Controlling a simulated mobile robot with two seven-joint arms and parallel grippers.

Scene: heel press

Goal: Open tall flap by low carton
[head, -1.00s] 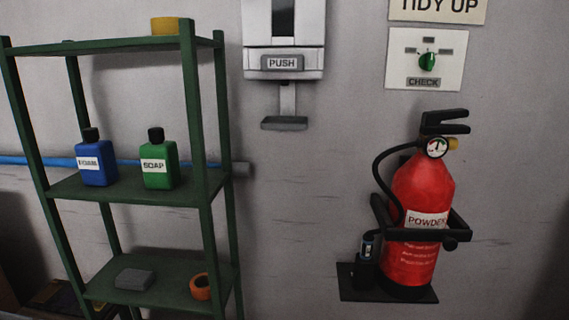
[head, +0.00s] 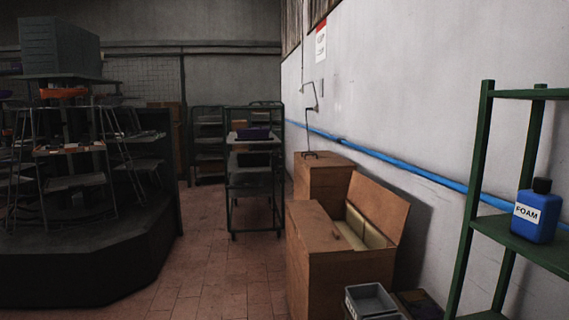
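A brown box (head: 335,268) stands on the floor against the right wall. One brown flap (head: 378,202) on it is raised and leans back toward the wall, and pale yellowish surfaces show inside. A second brown box (head: 322,182) stands behind it and looks closed on top. I cannot tell which of these the task calls the low carton or the tall flap. Neither of my grippers is in view.
A green shelf (head: 470,215) with a blue FOAM bottle (head: 537,212) is at the right. A dark platform with racks (head: 90,265) fills the left. Tiled floor (head: 225,275) between is clear.

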